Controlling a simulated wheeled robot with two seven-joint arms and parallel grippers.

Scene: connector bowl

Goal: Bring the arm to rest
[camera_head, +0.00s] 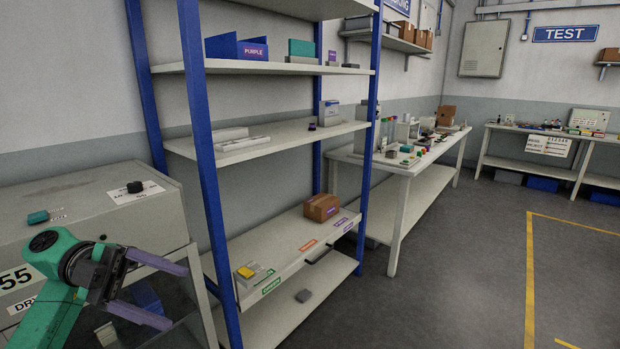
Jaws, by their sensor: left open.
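My left arm comes in from the lower left, green with a dark wrist. My left gripper (168,289) is open, its two purple-grey fingers spread apart and pointing right. I see nothing between the fingers. The gripper is in front of the grey cabinet and to the left of the shelf's blue front post. My right gripper is not in view.
A grey cabinet (95,212) stands at left with a black knob and a teal block (38,217) on top. A blue-posted shelf (205,170) holds a cardboard box (321,207) and bins. Workbenches (402,172) stand behind. The floor (450,270) at right is clear.

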